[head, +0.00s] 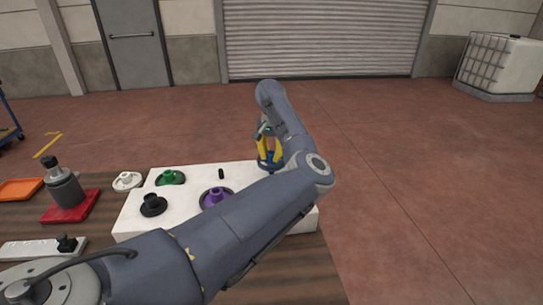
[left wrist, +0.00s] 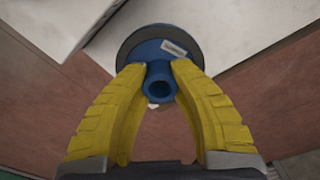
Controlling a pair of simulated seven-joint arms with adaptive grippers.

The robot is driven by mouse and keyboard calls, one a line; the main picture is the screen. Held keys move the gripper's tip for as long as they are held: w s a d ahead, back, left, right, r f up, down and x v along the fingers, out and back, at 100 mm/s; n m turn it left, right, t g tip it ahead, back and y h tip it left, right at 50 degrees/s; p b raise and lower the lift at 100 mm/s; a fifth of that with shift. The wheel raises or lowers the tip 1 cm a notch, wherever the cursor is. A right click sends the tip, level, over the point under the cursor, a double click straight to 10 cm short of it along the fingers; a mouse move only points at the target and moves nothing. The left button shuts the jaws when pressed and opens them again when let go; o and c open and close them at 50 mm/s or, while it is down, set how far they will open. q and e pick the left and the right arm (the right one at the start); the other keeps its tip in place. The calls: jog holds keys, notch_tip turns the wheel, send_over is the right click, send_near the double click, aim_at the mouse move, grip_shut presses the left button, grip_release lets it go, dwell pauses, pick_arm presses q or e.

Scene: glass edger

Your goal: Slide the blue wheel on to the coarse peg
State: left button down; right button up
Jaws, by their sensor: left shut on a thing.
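My left gripper (head: 269,158) is shut on the hub of the blue wheel (head: 270,166), at the far right corner of the white board (head: 190,228). In the left wrist view the yellow fingers (left wrist: 159,70) pinch the blue hub from both sides. Whether the wheel touches the board is unclear. My right gripper is not in view.
Green (head: 171,177), purple (head: 214,196) and black (head: 153,204) wheels occupy the board. A white wheel (head: 127,181) lies at its left. A red-based grey device (head: 66,190), orange tray (head: 20,189) and white strip (head: 35,248) stand further left. My left arm covers the board's near right part.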

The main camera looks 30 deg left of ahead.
pick_arm(q)
jog(key=shift+f, duration=2.35)
jog(key=c, duration=1.2)
grip_release()
jog(key=shift+o, duration=0.2)
notch_tip(320, 180, up, 12)
